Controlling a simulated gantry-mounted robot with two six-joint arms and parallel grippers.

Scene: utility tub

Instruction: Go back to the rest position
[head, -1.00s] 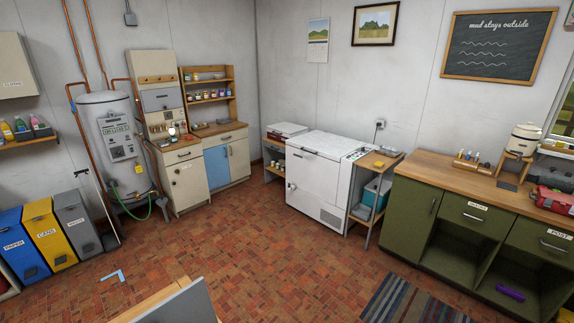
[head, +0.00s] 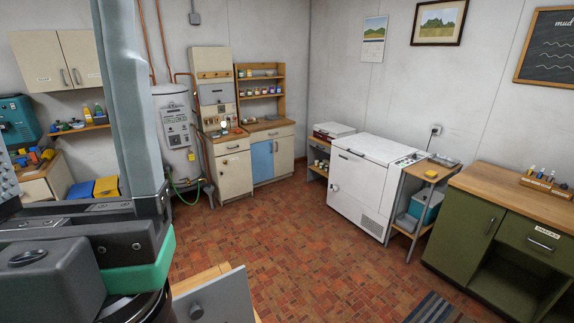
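The task names no object. A large grey upright link with a dark block and a green band fills the left of the head view; it appears to be part of my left arm, very close to the camera. No fingertips show on it, so I cannot see my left gripper. My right arm and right gripper are not in view.
A wooden-edged piece with a grey panel (head: 216,297) stands at the bottom. Beyond open brick floor (head: 300,235) are a white chest freezer (head: 365,180), cream cabinets (head: 234,173), a boiler (head: 180,140) and a green workbench (head: 465,222) at right.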

